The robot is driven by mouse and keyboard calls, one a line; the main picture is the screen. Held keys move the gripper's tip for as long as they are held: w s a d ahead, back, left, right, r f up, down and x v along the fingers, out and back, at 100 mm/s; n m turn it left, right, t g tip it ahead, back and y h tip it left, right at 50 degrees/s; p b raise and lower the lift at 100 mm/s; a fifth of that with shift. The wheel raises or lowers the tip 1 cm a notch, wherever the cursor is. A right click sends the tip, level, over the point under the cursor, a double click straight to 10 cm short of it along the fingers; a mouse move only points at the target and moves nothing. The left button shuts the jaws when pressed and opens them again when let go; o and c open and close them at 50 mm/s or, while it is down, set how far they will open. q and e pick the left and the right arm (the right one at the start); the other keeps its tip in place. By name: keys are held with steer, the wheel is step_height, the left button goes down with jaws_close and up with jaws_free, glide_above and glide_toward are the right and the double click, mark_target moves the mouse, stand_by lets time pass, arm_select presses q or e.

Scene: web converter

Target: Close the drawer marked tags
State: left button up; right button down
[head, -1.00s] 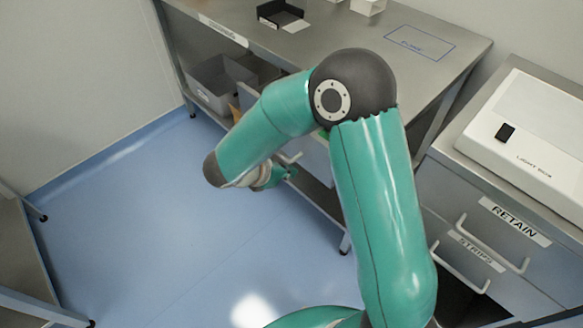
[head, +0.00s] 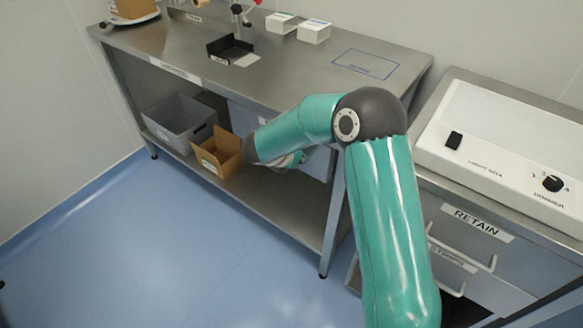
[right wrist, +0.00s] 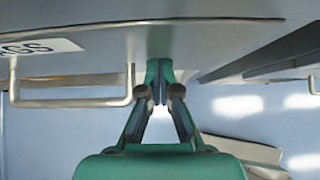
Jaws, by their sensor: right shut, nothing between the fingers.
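The drawer marked tags (head: 320,165) is under the bench at its right end, and my right arm hides most of its front in the head view. In the right wrist view its grey front (right wrist: 215,45) fills the top, with the end of its label (right wrist: 40,47) reading "GS" and a bar handle (right wrist: 75,102) at the left. My right gripper (right wrist: 157,95) is shut and empty, its fingertips at the drawer front just right of the handle. Whether they touch it, and how far the drawer stands out, I cannot tell. My left gripper is not in view.
A grey bin (head: 180,122) and an open cardboard box (head: 217,153) stand on the bench's lower shelf (head: 285,212). A cabinet with a drawer marked retain (head: 470,222) and a light box (head: 510,140) is at the right. The blue floor in front is clear.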

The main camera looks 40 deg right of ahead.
steer(key=shift+w+d+r, duration=0.15)
steer(key=shift+d+r, duration=0.05)
steer(key=shift+d, duration=0.65)
